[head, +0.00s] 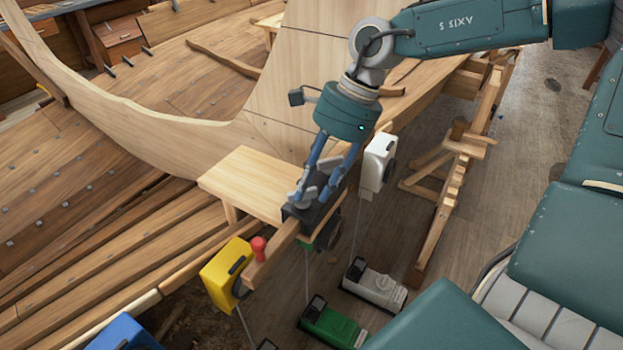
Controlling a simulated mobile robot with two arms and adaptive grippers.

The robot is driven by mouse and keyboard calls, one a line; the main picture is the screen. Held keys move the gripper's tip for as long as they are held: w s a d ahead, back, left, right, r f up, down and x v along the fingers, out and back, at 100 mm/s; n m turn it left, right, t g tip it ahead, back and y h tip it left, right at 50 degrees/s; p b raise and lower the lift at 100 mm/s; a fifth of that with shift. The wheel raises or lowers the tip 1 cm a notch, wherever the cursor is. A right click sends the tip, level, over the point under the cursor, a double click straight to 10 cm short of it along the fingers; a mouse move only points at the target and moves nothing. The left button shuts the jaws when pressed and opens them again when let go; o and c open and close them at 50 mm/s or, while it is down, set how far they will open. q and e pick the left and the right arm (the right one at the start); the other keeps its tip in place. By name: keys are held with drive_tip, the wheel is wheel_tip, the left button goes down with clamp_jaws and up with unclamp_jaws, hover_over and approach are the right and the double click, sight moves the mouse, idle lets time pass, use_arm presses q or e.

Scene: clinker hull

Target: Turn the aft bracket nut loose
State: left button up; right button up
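My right gripper (314,193) comes down from the upper right, with its two blue fingers pointing down at a black block (309,217) on a wooden bar (271,255). The grey fingertips are at the top of this block. The fingers look spread at the knuckles, but the tips overlap in the view and I cannot tell whether they are shut on anything. I cannot make out a nut; the fingertips may hide it. A red knob (258,246) stands on the bar near its lower left end. My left gripper is not in view.
A small pale wooden table (243,184) stands left of the gripper, beside the planked hull (75,215). A yellow box (226,272) and a white box (377,161) flank the bar. Green (331,327) and white (377,287) units sit on the floor. A wooden trestle (448,190) stands right.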

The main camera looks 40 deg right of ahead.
drive_tip(key=shift+s+a+f, duration=0.1)
drive_tip(key=shift+f, duration=0.15)
clamp_jaws()
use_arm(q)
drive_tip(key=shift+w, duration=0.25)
